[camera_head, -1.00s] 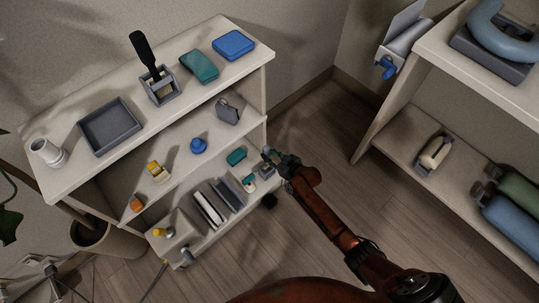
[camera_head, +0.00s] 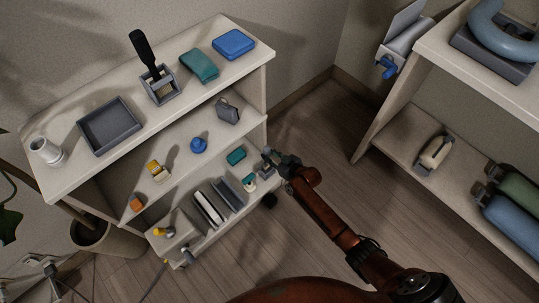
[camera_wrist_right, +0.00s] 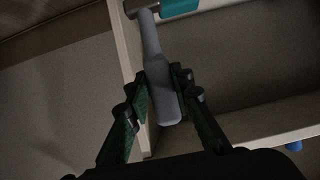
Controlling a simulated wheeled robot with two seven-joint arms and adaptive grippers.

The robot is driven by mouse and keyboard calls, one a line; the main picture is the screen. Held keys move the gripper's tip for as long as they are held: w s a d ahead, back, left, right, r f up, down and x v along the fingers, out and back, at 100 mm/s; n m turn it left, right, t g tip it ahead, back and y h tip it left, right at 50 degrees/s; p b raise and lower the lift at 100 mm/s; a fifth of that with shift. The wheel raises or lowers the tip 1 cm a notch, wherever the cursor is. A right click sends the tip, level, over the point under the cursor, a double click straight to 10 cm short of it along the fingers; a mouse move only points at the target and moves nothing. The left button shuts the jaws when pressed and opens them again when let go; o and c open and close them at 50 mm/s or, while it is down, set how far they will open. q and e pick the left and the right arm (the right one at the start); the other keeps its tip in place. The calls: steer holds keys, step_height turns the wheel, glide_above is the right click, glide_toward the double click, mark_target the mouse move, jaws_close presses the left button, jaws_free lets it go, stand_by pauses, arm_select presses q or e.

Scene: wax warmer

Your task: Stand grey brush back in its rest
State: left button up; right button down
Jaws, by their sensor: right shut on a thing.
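My right gripper (camera_head: 270,160) is at the right end of the shelf unit, near the lower shelves. In the right wrist view the gripper (camera_wrist_right: 162,98) is shut on the grey brush (camera_wrist_right: 158,75), with one finger on each side of its handle. The brush's narrower neck points up the picture to a metallic part at the top edge; its far end is cut off. In the head view the brush is too small to make out clearly. I cannot tell which item is its rest. My left gripper is not in view.
A dark brush stands in a grey open holder (camera_head: 174,97) on the top shelf, near a grey tray (camera_head: 109,126). The lower shelves hold a blue knob-like item (camera_head: 198,145), a teal block (camera_head: 236,156) and dividers. A second shelf unit (camera_head: 400,155) stands right; floor between is clear.

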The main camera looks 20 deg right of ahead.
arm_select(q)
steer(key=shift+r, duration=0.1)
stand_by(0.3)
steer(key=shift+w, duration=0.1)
arm_select(e)
steer(key=shift+f, duration=0.1)
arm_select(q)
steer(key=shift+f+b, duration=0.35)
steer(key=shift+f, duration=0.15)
arm_select(e)
steer(key=shift+f, duration=0.6)
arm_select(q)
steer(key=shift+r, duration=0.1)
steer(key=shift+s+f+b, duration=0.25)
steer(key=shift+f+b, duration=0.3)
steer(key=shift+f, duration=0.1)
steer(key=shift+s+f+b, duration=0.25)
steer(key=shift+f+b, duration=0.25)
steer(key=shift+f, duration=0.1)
arm_select(e)
steer(key=shift+f, duration=1.9)
